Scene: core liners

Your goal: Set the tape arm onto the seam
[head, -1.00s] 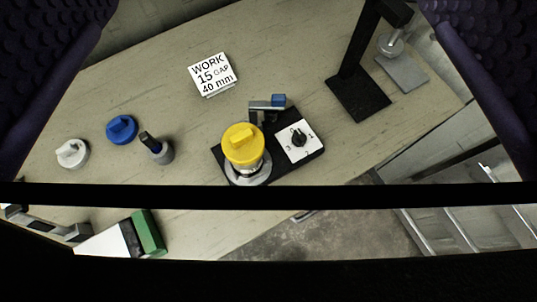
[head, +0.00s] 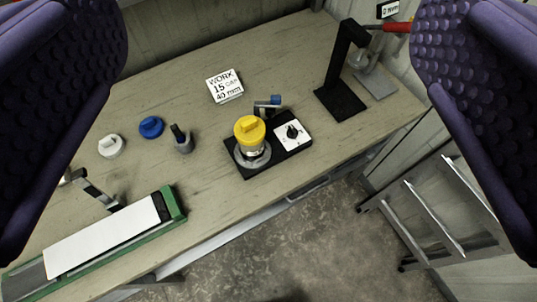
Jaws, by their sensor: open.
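A black fixture base (head: 244,172) sits on the bench near the middle of the head view. On it stands a metal cylinder with a yellow cap (head: 250,130). No seam can be made out. A white dial plate with a black knob (head: 292,133) is on the base's right. My gripper (head: 270,125) is open and empty, its purple textured fingers wide apart at the picture's sides.
A white work card (head: 224,86) stands behind the fixture. A black stand (head: 340,95) is at back right. White (head: 111,146) and blue (head: 151,127) caps and a grey holder (head: 183,143) are left. A green-edged tray (head: 172,204) lies front left.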

